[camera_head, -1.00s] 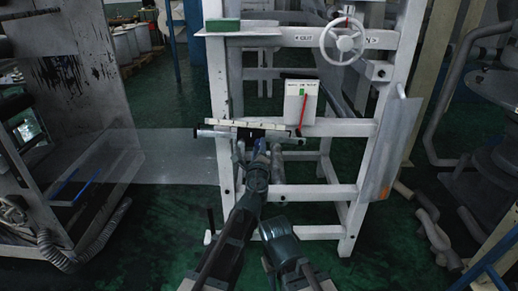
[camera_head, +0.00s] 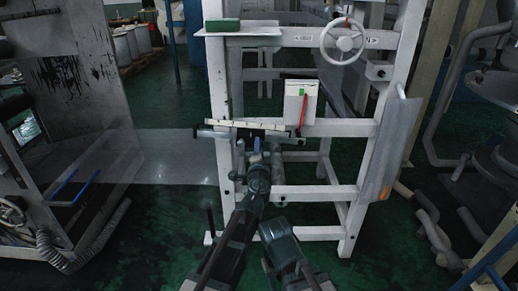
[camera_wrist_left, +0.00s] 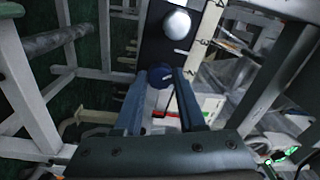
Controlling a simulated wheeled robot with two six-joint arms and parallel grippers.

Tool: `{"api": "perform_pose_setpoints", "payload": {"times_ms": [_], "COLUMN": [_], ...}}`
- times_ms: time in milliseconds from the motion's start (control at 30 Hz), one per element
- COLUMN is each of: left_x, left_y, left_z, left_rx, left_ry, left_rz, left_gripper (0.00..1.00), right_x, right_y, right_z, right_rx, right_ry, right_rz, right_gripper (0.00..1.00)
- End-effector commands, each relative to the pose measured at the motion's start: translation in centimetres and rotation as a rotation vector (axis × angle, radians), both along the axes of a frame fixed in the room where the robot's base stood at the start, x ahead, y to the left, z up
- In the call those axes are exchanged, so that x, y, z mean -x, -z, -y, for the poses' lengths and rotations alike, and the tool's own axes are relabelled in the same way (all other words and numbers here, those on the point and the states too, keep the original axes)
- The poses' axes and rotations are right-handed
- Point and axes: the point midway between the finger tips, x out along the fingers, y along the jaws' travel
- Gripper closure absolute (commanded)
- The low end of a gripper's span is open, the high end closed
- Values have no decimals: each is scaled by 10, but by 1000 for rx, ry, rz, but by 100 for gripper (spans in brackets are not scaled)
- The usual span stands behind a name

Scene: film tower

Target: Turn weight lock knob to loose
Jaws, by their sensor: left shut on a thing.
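A dark blue round knob with a pale line on its face (camera_wrist_left: 160,77) sits by a dark plate in the left wrist view. My left gripper (camera_wrist_left: 160,88) has its two blue fingers around this knob and is shut on it. In the head view my left gripper (camera_head: 257,155) reaches up to the bar assembly (camera_head: 240,131) on the white frame. The gripper and wrist hide the knob there.
The white metal frame (camera_head: 346,129) carries a handwheel (camera_head: 342,41), a pale box with a red lever (camera_head: 295,103) and a shelf with a green block (camera_head: 223,25). A grey machine stands at the left. Open green floor lies left of the frame.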

Motion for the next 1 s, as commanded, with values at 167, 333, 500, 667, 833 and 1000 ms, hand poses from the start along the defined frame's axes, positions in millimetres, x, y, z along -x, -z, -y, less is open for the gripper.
{"api": "perform_pose_setpoints", "payload": {"times_ms": [167, 333, 500, 667, 833, 1000], "left_x": [0, 0, 0, 0, 0, 0], "left_y": [0, 0, 0, 0, 0, 0], "left_z": [-1, -1, -1, -1, -1, -1], "left_rx": [76, 117, 133, 136, 135, 135], "left_ry": [-2, -2, -2, -2, -2, -2], "left_rz": [1, 0, 1, 1, 0, 0], "left_gripper": [100, 100, 100, 100, 100, 37], "right_x": [0, 0, 0, 0, 0, 0], "right_y": [0, 0, 0, 0, 0, 0], "right_z": [0, 0, 0, 0, 0, 0], "right_rx": [0, 0, 0, 0, 0, 0], "right_ry": [0, 0, 0, 0, 0, 0], "right_rz": [0, 0, 0, 0, 0, 0], "right_gripper": [56, 56, 56, 56, 56, 56]}}
